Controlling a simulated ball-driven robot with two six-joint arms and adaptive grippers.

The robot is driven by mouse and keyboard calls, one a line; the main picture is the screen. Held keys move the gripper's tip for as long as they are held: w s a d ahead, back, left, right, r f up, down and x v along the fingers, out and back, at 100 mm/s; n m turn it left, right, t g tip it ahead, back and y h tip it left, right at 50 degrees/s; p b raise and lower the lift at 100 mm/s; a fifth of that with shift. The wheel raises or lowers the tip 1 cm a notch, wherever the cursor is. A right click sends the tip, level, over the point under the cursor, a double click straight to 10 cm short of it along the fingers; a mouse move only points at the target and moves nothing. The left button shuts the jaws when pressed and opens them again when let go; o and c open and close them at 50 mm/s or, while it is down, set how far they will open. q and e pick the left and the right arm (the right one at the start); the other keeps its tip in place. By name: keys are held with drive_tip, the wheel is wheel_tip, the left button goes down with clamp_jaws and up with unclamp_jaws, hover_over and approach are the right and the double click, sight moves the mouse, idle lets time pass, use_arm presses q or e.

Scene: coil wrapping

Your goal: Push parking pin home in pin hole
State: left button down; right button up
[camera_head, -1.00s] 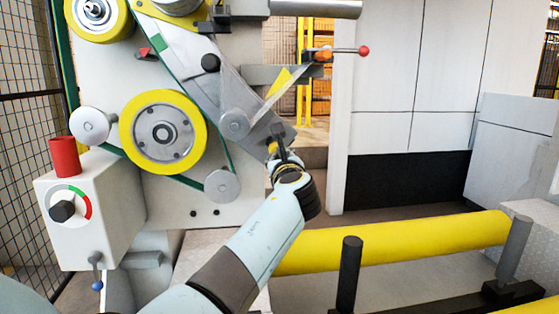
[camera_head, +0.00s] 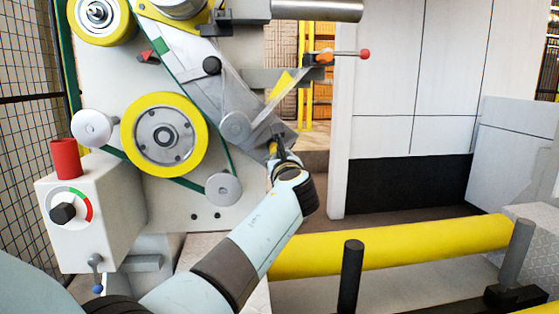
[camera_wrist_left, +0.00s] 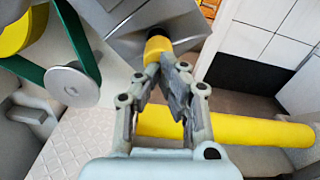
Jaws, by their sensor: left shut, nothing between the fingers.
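The parking pin shows as a short yellow knob (camera_head: 273,147) at the lower end of a slanted grey metal arm (camera_head: 222,98). In the left wrist view the yellow knob (camera_wrist_left: 157,47) stands out just beyond my fingertips, against the grey metal. My left gripper (camera_head: 280,152) is shut and empty, its tips close to the knob. In the left wrist view its fingers (camera_wrist_left: 167,66) come together right below the knob; I cannot tell whether they touch it. The pin hole is not visible, and the pin's depth cannot be told. My right gripper is not in view.
A yellow wheel (camera_head: 163,134) and a green belt are left of the arm. A lever with a red ball (camera_head: 364,53) sticks out above right. A control box (camera_head: 88,212) stands at left. A yellow bar (camera_head: 395,246) crosses low at right.

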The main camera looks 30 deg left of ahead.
use_arm(q)
drive_tip(key=shift+w+a, duration=0.3)
drive_tip(key=shift+w, duration=0.15)
drive_tip(key=shift+w+a+b, duration=0.35)
drive_tip(key=shift+w, duration=0.1)
drive_tip(key=shift+s, duration=0.1)
wheel_tip(320, 180, up, 10)
drive_tip(key=s+d+p, duration=0.1)
drive_tip(key=s, duration=0.1)
drive_tip(key=shift+d, duration=0.3)
idle(0.5)
idle(0.5)
